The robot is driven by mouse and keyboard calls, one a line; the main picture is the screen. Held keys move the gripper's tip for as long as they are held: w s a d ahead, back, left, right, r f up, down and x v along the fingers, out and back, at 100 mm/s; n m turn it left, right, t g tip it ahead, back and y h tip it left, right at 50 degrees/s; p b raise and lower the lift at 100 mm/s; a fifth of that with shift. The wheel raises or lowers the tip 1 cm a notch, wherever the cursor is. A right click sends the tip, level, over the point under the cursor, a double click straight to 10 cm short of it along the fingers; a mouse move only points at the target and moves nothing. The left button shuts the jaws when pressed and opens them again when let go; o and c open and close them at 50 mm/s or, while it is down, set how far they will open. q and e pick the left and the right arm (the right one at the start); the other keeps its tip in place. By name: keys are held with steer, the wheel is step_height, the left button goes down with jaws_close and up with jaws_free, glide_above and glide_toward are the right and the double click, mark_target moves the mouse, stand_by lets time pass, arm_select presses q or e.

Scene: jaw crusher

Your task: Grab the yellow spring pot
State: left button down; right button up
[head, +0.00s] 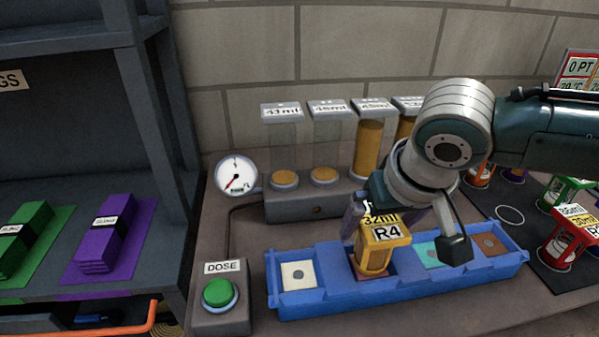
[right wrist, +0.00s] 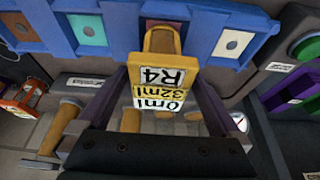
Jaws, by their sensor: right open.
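The yellow spring pot (head: 374,260), labelled R4 and 32ml, stands upright in a compartment of the blue tray (head: 400,297), second from the left. In the right wrist view the yellow pot (right wrist: 162,75) lies between the two fingers of my right gripper (right wrist: 158,84). In the head view my right gripper (head: 366,216) is at the pot's top, from behind and above. Its fingers are open, one on each side of the pot, with no clear grip on it. The far finger is partly hidden in the head view. My left gripper is out of view.
A row of labelled tubes (head: 367,148) stands behind the tray. A dose box with a green button (head: 218,292) is left of it, below a round gauge (head: 236,176). A red pot (head: 567,240) and a green pot (head: 562,192) stand on a dark mat at right.

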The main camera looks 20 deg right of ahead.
steer(key=shift+f, duration=0.1)
jaws_close()
stand_by(0.8)
